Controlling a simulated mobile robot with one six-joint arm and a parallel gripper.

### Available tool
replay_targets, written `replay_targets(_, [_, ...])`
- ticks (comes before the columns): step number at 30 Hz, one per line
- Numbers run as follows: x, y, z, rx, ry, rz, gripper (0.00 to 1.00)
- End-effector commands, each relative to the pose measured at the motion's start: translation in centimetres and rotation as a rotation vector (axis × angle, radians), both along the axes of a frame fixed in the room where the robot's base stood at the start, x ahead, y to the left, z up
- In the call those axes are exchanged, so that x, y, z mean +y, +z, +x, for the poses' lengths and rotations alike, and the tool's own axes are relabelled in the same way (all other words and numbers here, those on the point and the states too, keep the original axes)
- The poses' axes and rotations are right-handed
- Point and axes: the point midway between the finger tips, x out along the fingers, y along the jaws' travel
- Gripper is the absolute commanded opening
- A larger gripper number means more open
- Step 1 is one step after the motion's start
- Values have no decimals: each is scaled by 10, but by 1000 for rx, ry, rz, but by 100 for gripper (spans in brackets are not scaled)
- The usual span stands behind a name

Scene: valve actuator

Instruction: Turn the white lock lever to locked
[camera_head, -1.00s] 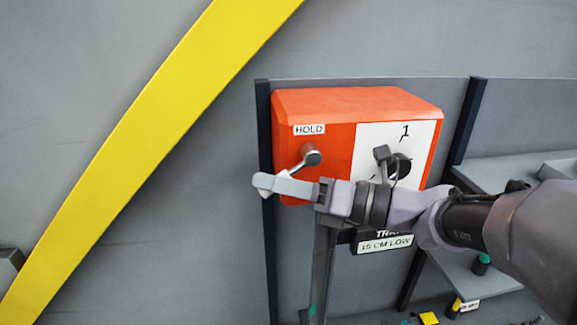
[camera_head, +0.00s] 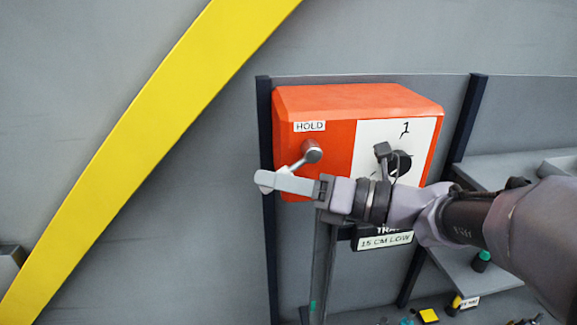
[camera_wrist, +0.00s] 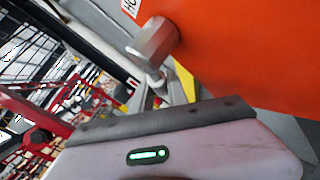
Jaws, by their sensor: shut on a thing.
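The white lock lever (camera_head: 294,166) is on the left part of the front of an orange box (camera_head: 340,102), under a HOLD label (camera_head: 310,127). Its round metal hub (camera_head: 312,152) is clear, and the arm slants down and left from it. My gripper (camera_head: 266,181) is shut on the lever's lower outer end, and its fingers hide that end. In the wrist view the hub (camera_wrist: 153,42) and a short pale piece of the lever (camera_wrist: 157,80) show above my gripper body. The fingertips are hard to make out there.
A dark knob (camera_head: 400,163) sits on the white panel (camera_head: 425,140) marked 1, close above my wrist. Dark posts (camera_head: 468,120) flank the box. A yellow diagonal beam (camera_head: 150,140) crosses at left. Shelves (camera_head: 520,168) stand at right.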

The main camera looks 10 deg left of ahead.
Motion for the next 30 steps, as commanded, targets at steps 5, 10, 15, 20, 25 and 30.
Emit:
replay_targets(5, [0, 1, 0, -1, -1, 1, 0])
replay_targets(10, [0, 1, 0, -2, 0, 2, 0])
replay_targets(15, [0, 1, 0, -2, 0, 2, 0])
replay_targets(20, [0, 1, 0, -2, 0, 2, 0])
replay_targets(25, [0, 1, 0, -3, 0, 2, 0])
replay_targets(30, [-3, 3, 1, -19, -1, -66, 0])
